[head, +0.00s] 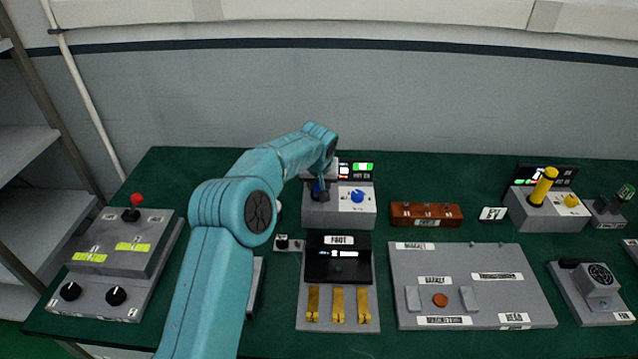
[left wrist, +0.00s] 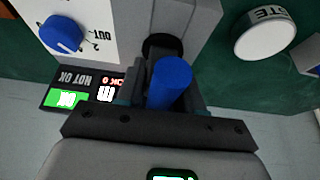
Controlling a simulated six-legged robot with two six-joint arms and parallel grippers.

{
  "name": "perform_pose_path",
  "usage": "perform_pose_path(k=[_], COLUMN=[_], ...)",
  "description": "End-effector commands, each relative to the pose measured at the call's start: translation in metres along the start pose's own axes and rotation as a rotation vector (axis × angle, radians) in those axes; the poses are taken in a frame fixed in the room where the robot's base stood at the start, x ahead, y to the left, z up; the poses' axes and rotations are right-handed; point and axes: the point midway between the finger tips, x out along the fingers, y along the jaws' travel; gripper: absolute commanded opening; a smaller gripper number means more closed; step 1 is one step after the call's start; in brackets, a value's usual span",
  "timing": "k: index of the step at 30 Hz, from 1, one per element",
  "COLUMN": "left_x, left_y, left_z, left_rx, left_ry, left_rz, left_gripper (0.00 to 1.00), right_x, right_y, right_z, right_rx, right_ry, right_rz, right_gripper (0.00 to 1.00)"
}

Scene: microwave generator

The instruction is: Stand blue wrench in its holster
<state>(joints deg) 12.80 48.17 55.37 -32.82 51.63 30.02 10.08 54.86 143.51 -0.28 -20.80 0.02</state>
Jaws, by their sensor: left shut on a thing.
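My left gripper (head: 320,190) is at the left side of a grey box (head: 340,215) with a blue knob. It also shows in the left wrist view (left wrist: 165,95), shut on the blue wrench (left wrist: 170,80), whose round handle end faces the camera. A dark round opening (left wrist: 162,46) in the box, likely the holster, shows just beyond the wrench. I cannot tell whether the wrench's far end is inside it. In the head view only a little blue (head: 319,186) shows beside the fingers; my arm and gripper hide the rest. My right gripper is in neither view.
The blue knob (head: 357,196) and a lit display (head: 362,167) are right of the gripper. A panel with yellow levers (head: 338,305) stands in front. A yellow handle (head: 543,187) stands in a similar box at right. A white round cap (left wrist: 265,34) is near the gripper.

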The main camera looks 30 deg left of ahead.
Motion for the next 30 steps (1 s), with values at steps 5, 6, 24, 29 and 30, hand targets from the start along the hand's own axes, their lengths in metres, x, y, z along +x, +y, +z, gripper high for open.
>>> perform_pose_path(k=[5,6,24,29,30], left_x=[-0.0008,-0.0008,0.0026,0.0026,0.0027], left_y=[-0.0001,-0.0001,0.0,0.0,0.0], left_z=[-0.0009,-0.0009,0.0006,0.0008,0.0009], left_rx=[-0.001,-0.001,-0.001,0.0,0.0], left_ry=[0.003,0.003,0.003,0.002,0.002], left_rz=[0.001,0.001,0.001,0.0,0.0], left_gripper=[0.0,0.0,0.43,0.66,0.66], right_x=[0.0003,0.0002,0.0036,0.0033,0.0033], right_y=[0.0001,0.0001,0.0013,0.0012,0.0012], right_z=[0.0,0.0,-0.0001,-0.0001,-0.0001], right_rx=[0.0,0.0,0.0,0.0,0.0], right_ry=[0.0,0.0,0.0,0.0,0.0], right_rz=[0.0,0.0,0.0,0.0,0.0], right_gripper=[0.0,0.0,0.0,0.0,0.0])
